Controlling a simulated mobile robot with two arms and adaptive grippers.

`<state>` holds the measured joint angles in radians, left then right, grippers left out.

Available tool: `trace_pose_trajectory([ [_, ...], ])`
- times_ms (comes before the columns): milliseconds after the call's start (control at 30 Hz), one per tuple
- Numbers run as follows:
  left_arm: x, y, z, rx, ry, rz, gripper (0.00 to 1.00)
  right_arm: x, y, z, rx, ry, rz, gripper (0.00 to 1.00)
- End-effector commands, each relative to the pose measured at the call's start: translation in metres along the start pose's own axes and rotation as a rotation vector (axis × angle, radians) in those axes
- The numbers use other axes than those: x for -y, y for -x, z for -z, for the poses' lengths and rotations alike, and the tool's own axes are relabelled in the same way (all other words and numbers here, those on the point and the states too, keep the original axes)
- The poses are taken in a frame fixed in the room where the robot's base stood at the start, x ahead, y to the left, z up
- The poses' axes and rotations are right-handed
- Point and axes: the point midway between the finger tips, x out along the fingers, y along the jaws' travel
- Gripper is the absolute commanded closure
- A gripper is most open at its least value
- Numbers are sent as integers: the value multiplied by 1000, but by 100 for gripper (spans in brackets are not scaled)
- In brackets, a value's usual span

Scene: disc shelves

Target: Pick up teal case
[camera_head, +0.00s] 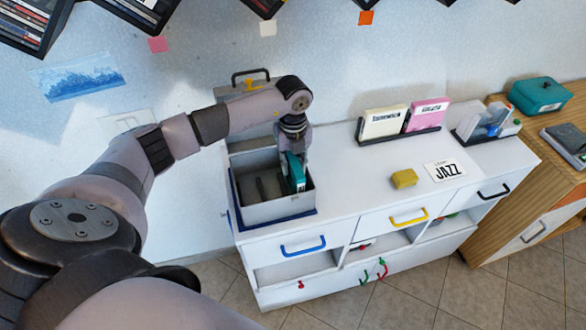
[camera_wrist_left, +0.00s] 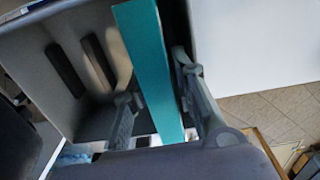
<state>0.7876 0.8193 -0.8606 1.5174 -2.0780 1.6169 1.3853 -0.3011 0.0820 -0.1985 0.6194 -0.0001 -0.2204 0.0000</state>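The teal case (camera_head: 297,172) stands on edge, slightly tilted, inside the open grey box (camera_head: 277,209) at the left end of the white cabinet. My left gripper (camera_head: 293,150) reaches down into the box from above, at the case's upper part. In the left wrist view the teal case (camera_wrist_left: 149,65) runs between the two fingers (camera_wrist_left: 157,92), which lie close against both its sides. The gripper looks shut on it. The case's lower part is hidden by the box wall in the head view. My right gripper is not in view.
On the cabinet top are a yellow block (camera_head: 404,179), a JAZZ card (camera_head: 444,170), a rack with cream and pink cases (camera_head: 403,119) and a clear-sided holder (camera_head: 487,122). A teal box (camera_head: 540,95) stands on the wooden cabinet. Shelves hang above.

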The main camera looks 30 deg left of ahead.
Motion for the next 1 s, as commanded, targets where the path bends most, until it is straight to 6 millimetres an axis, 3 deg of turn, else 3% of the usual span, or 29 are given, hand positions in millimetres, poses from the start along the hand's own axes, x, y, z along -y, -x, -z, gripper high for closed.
trace_pose_trajectory([
  [167,0,-17,0,-1,0,0,75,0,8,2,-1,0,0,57],
  [400,0,-20,0,0,-1,1,75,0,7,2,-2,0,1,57],
  [767,0,-20,0,0,0,1,99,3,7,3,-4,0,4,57],
  [1000,0,-19,0,1,0,2,100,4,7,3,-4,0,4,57],
])
